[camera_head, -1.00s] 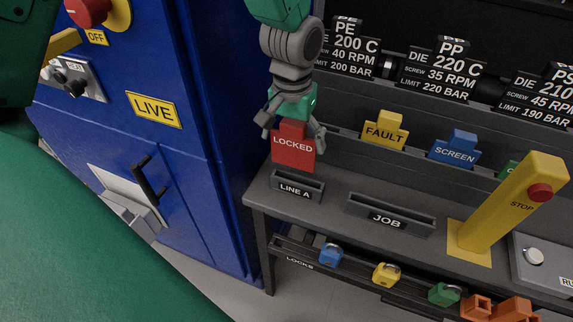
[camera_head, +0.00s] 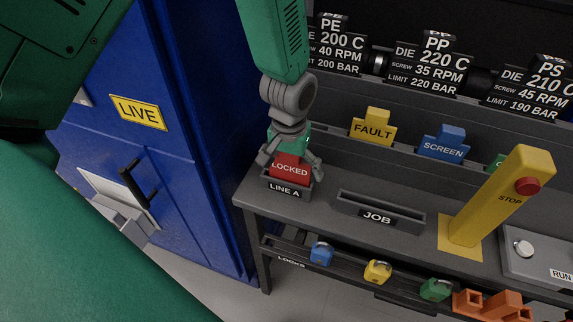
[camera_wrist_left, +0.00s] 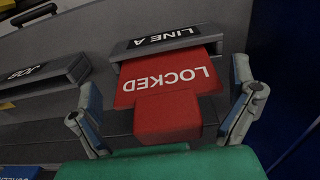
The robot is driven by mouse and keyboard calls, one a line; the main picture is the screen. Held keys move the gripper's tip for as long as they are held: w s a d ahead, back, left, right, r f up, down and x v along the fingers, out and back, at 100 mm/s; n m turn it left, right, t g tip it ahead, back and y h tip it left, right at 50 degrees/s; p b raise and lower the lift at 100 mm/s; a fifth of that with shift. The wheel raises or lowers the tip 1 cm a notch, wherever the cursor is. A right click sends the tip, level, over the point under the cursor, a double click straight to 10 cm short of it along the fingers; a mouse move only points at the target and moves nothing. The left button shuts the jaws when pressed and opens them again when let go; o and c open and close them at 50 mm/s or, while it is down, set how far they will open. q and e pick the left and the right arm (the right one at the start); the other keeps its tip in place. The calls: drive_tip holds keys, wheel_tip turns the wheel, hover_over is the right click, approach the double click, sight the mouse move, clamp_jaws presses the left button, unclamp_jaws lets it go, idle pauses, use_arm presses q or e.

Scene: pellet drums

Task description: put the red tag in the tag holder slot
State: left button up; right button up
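The red LOCKED tag (camera_head: 291,168) stands with its lower part inside the slot of the LINE A holder (camera_head: 289,190), at the left end of the bench. In the left wrist view the tag (camera_wrist_left: 168,82) runs into the opening of the LINE A holder (camera_wrist_left: 165,42), its narrower stem toward my palm. My left gripper (camera_head: 290,167) is directly above and around the tag. Its fingers are spread on both sides, with gaps to the stem in the wrist view (camera_wrist_left: 168,112). The tag's bottom edge is hidden in the holder. My right gripper is not in view.
An empty JOB holder (camera_head: 378,214) sits to the right. Yellow FAULT (camera_head: 373,128) and blue SCREEN (camera_head: 443,144) tags stand behind. A yellow STOP post (camera_head: 500,195) rises at right. A blue cabinet (camera_head: 190,150) stands close at left. Padlocks (camera_head: 377,271) hang below the bench.

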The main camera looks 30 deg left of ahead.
use_arm(q)
drive_tip(key=shift+s+d+r, duration=0.1)
drive_tip(key=shift+d+r, duration=0.15)
drive_tip(key=shift+d, duration=0.35)
drive_tip(key=shift+r, duration=0.3)
drive_tip(key=a+r, duration=0.1)
drive_tip(key=r, duration=0.1)
drive_tip(key=a+r, duration=0.1)
drive_tip(key=r, duration=0.2)
drive_tip(key=a+r, duration=0.1)
drive_tip(key=r, duration=0.1)
drive_tip(key=shift+s+a+r, duration=0.15)
drive_tip(key=shift+r, duration=0.1)
drive_tip(key=d+r, duration=0.3)
drive_tip(key=r, duration=0.1)
drive_tip(key=s+a+f+m, duration=0.1)
drive_tip(key=s+a+f, duration=0.1)
drive_tip(key=s+f, duration=0.6)
drive_tip(key=s+a+f+m, duration=0.1)
drive_tip(key=s+f, duration=0.3)
drive_tip(key=f, duration=0.9)
drive_tip(key=s+d+f+m, duration=0.1)
drive_tip(key=s+f, duration=0.4)
drive_tip(key=s, duration=0.6)
wheel_tip(320, 180, down, 11)
drive_tip(key=b, duration=1.1)
drive_tip(key=shift+w+a+f, duration=0.15)
drive_tip(key=shift+w+a, duration=0.3)
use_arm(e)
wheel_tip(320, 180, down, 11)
